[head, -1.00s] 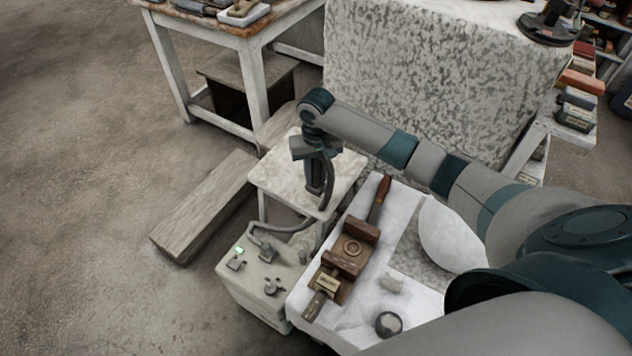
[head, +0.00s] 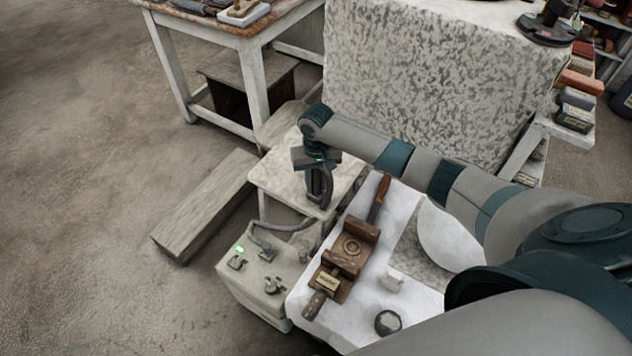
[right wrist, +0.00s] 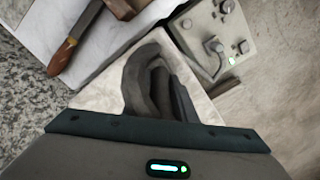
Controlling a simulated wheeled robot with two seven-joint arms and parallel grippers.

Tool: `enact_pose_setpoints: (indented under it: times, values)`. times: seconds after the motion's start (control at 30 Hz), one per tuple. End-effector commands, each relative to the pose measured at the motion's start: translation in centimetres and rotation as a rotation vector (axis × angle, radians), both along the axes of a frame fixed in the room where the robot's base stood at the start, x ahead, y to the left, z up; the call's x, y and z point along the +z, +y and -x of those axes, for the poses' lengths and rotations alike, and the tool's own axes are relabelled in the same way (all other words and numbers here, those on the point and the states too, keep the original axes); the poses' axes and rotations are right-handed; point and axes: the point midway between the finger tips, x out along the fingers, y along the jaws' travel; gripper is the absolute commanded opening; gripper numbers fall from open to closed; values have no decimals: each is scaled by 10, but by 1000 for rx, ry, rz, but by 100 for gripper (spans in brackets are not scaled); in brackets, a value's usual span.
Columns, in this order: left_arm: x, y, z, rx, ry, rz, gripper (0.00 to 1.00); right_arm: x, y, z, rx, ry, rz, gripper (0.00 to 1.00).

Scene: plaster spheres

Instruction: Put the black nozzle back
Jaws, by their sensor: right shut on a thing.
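My right gripper (head: 318,178) points down over the small white-topped stand and is shut on the black nozzle (head: 322,198). The nozzle's dark hose bends down and runs left to the pale grey box (head: 268,285) with a green light. In the right wrist view the dark hose or nozzle (right wrist: 140,82) curves up in front of the gripper body, over the pale stand top. The nozzle is partly hidden by my fingers, and I cannot tell whether its tip touches the stand top (head: 275,170). My left gripper is not in view.
A wooden beam (head: 205,205) lies on the floor. A speckled block (head: 440,90) stands behind my right arm.

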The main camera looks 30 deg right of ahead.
Motion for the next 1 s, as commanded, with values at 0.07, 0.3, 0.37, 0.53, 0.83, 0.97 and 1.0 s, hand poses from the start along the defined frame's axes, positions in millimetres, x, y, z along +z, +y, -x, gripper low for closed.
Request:
enact_pose_setpoints:
  times: [0.07, 0.3, 0.37, 0.53, 0.83, 0.97, 1.0]
  values:
    - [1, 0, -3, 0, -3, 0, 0, -1, 0, 0, 0, 0, 0, 2]
    - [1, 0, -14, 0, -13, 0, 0, -3, 0, 0, 0, 0, 0, 43]
    - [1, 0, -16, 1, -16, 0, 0, -2, 0, 0, 0, 0, 0, 43]
    - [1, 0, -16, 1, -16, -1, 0, -2, 0, 0, 0, 0, 0, 43]
    - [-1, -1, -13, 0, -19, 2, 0, 21, 0, -1, 0, -3, -1, 43]
    - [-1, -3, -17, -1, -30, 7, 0, 41, 0, -1, 1, -3, -1, 43]
    - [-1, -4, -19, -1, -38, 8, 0, 48, 0, -1, 1, -5, -2, 43]
